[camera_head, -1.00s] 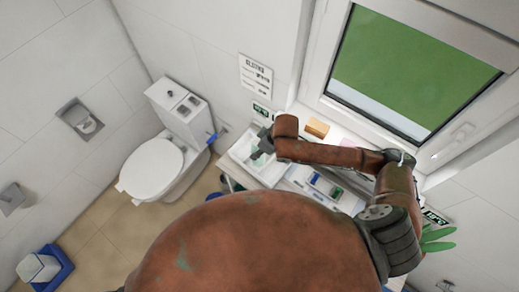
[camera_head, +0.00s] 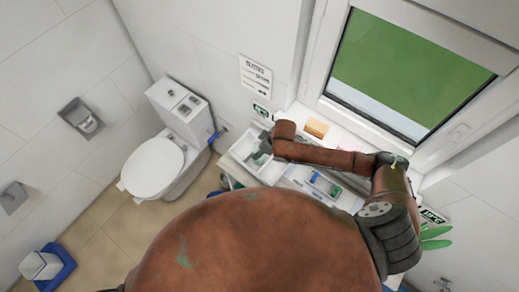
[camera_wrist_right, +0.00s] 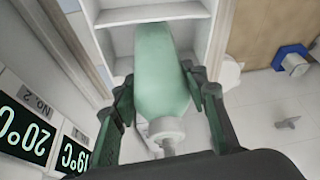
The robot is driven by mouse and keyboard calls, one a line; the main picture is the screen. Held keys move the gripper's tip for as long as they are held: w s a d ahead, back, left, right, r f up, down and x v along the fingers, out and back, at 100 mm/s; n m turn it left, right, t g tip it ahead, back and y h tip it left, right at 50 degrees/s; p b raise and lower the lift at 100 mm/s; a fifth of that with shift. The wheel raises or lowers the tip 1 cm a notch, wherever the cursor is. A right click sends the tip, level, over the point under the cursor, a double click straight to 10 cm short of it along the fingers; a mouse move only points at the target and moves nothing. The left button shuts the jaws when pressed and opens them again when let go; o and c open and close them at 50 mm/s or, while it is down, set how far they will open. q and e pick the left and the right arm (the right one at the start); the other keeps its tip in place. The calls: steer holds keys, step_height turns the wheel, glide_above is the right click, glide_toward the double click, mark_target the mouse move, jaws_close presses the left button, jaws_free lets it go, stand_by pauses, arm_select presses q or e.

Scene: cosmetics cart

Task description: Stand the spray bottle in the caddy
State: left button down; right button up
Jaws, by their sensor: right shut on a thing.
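The spray bottle (camera_wrist_right: 161,72) is pale green with a white neck and nozzle, and it fills the middle of the right wrist view. My right gripper (camera_wrist_right: 160,92) is shut on it, one finger on each side. The white caddy (camera_wrist_right: 150,13), with a divider, lies beyond the bottle's far end; I cannot tell if they touch. In the head view, my right gripper (camera_head: 259,155) is over the white caddy (camera_head: 238,155) on the cart, and the bottle is mostly hidden there. My left gripper is out of view.
A tray with small blue and green items (camera_head: 322,184) and a yellow-orange block (camera_head: 316,128) are right of the caddy. A window (camera_head: 405,75) is behind, a toilet (camera_head: 155,165) to the left. Temperature signs (camera_wrist_right: 40,135) show in the wrist view.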

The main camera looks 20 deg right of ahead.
steer(key=o, duration=1.5)
steer(key=shift+f, duration=0.1)
steer(key=shift+o, duration=0.2)
steer(key=b+v, duration=0.1)
steer(key=v, duration=1.1)
steer(key=shift+r, duration=0.2)
